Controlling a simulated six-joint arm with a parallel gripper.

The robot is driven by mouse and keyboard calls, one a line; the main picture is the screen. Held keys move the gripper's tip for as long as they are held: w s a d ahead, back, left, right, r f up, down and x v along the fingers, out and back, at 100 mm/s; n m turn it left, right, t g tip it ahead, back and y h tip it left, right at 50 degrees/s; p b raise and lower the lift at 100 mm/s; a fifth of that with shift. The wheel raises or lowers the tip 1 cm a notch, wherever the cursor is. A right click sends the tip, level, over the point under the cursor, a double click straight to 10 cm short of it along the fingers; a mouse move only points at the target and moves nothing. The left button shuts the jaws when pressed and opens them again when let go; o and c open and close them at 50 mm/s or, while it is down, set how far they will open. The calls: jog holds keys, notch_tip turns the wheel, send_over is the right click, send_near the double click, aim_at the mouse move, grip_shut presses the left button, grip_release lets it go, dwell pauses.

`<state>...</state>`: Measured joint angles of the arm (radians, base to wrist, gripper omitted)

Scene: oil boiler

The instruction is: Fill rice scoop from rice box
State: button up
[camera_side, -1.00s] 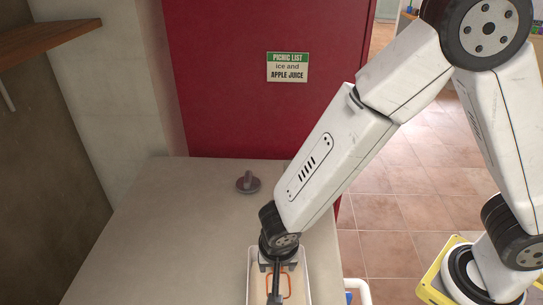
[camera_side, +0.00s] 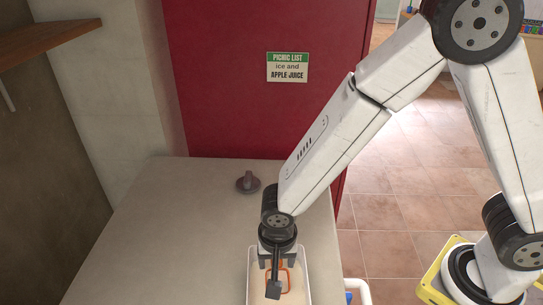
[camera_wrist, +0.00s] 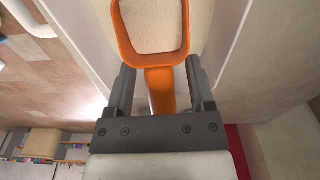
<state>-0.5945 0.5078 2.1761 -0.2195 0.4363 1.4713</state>
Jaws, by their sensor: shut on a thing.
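The orange rice scoop (camera_wrist: 158,93) is between the fingers of my gripper (camera_wrist: 160,74) in the wrist view, held by its handle. Its open orange loop reaches away from the fingers over pale rice (camera_wrist: 152,14). In the side view the orange of the scoop (camera_side: 289,280) shows just beside my gripper (camera_side: 276,264), inside the white rice box (camera_side: 250,272). The box's near end is cut off by the picture's bottom edge. I cannot tell how much rice the scoop holds or how deep it sits.
The grey counter (camera_side: 170,240) is clear to the left of the box. A small dark round object with a knob (camera_side: 248,182) sits behind it. A red door (camera_side: 225,100) stands at the back. The counter's right edge runs close beside the box.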

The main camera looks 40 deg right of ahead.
jog(key=shift+r, duration=0.1)
jog(key=shift+r, duration=2.4)
jog(key=shift+f, duration=2.55)
jog(key=shift+r, duration=0.25)
jog(key=shift+w+d+r+g+y, duration=0.15)
jog(key=shift+r+g+y, duration=0.2)
jog(key=shift+r, duration=0.35)
jog(key=shift+w+d+r+g+y, duration=0.1)
jog(key=shift+w+r+g+y, duration=0.25)
jog(key=shift+r, duration=0.35)
jog(key=shift+d+r+g+y, duration=0.2)
jog(key=shift+r+g, duration=0.2)
jog(key=shift+r, duration=0.3)
jog(key=shift+r, duration=0.1)
jog(key=shift+w+d+g+y, duration=0.1)
jog(key=shift+g+y, duration=0.2)
jog(key=shift+w+d+r+g+y, duration=0.15)
jog(key=shift+w+g+y, duration=0.1)
jog(key=shift+g+y, duration=0.45)
